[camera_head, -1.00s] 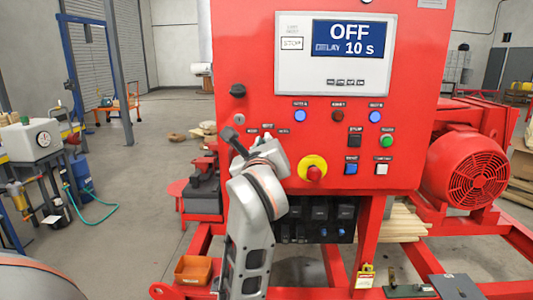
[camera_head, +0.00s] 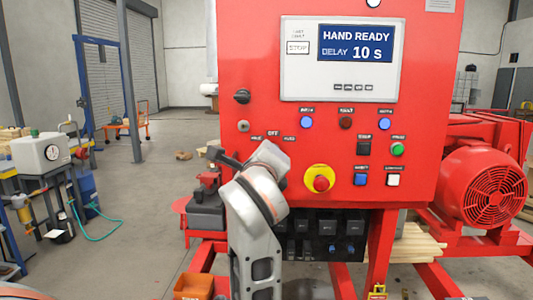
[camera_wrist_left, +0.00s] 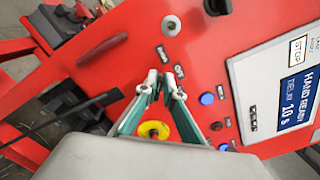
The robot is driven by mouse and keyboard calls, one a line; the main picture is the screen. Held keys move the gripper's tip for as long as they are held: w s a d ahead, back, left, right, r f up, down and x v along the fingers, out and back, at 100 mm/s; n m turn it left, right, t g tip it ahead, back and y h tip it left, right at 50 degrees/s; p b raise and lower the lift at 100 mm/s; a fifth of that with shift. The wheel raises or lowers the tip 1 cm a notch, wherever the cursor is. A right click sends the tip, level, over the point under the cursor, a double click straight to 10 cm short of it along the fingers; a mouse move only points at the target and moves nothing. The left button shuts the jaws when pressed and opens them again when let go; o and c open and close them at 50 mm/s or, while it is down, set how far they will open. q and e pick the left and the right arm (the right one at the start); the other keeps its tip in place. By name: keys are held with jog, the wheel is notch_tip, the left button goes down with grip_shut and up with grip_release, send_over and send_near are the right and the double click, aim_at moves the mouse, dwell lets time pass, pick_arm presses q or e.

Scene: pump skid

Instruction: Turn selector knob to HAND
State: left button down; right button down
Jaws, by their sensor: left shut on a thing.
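The red control panel (camera_head: 255,60) faces me, and its display (camera_head: 355,44) reads HAND READY, DELAY 10 s. The HAND, OFF and AUTO labels (camera_head: 273,134) sit above my left gripper (camera_head: 265,153), which comes up from below. The selector knob under these labels is hidden by the gripper. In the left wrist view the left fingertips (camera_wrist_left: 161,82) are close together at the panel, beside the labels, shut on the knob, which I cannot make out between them. My right gripper is not in view.
A yellow-ringed red stop button (camera_head: 320,178) is just right of the gripper. A black rotary switch (camera_head: 242,96) is above left. Lamps and push buttons fill the panel's right. A red motor (camera_head: 483,188) stands at right. An orange bin (camera_head: 193,286) is low at front.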

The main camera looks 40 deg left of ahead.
pick_arm(q)
jog(key=c, duration=2.2)
grip_release()
jog(key=shift+o, duration=0.2)
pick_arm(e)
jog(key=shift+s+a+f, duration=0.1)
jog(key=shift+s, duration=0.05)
pick_arm(q)
jog(key=shift+r, duration=0.1)
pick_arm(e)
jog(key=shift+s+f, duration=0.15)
pick_arm(q)
notch_tip(320, 180, up, 10)
jog(key=shift+f, duration=0.1)
jog(key=shift+f, duration=0.1)
